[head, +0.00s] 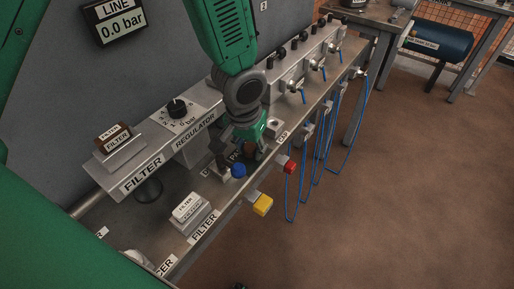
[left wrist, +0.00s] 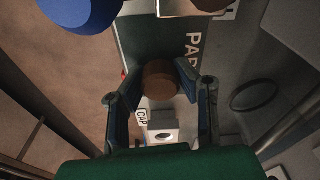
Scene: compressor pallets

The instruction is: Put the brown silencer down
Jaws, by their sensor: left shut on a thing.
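The brown silencer (left wrist: 160,82) shows in the left wrist view as a round brown end between the two fingers of my left gripper (left wrist: 160,98). The fingers are shut on it from both sides. In the head view my left gripper (head: 242,148) is low over the bench, beside the blue cap, and mostly hides the silencer. A dark green surface with a label starting "PA" (left wrist: 192,55) lies below in the left wrist view. I cannot tell whether the silencer touches it. My right gripper is not in view.
A white filter box (head: 187,208) is to the left. Blue hoses (head: 318,165) hang at the right. A white block (left wrist: 163,136) sits by the "CAP" label.

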